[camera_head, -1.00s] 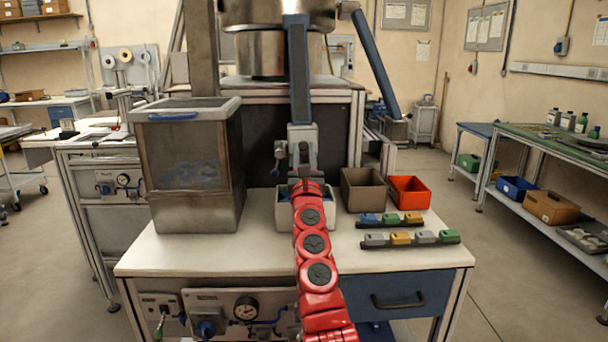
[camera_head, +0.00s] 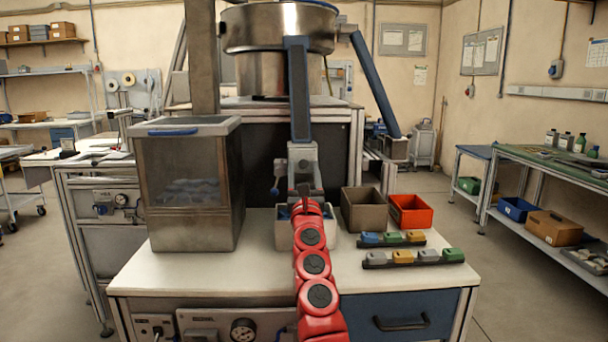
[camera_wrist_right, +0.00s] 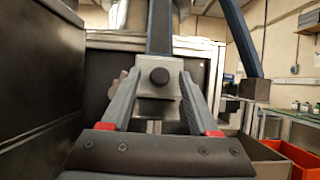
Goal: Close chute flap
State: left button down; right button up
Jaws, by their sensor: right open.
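A blue chute (camera_head: 299,95) comes down from the metal feeder bowl. I cannot tell how far the flap is open. My red right arm reaches up from the front, and its gripper (camera_head: 306,189) is at the outlet. My left gripper is out of view.
A light bin (camera_head: 283,232) sits below the outlet, partly hidden by my arm. A tall clear-fronted hopper (camera_head: 182,180) stands close on the left. A brown bin (camera_head: 365,212) and an orange bin (camera_head: 410,213) stand right, behind racks of coloured blocks (camera_head: 414,257). The bench front is clear.

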jog(key=shift+s+f+p, duration=0.4)
jog(key=shift+f+p, duration=0.05)
jog(key=shift+p, duration=0.2)
jog(key=shift+s+a+p, duration=0.1)
jog(key=shift+s+p, duration=0.25)
jog(key=shift+p, duration=0.05)
jog(key=p+v, duration=0.5)
jog(key=v, duration=1)
jog(key=shift+s+f+p, duration=0.2)
jog(key=shift+s+p, duration=0.1)
jog(key=shift+p, duration=0.05)
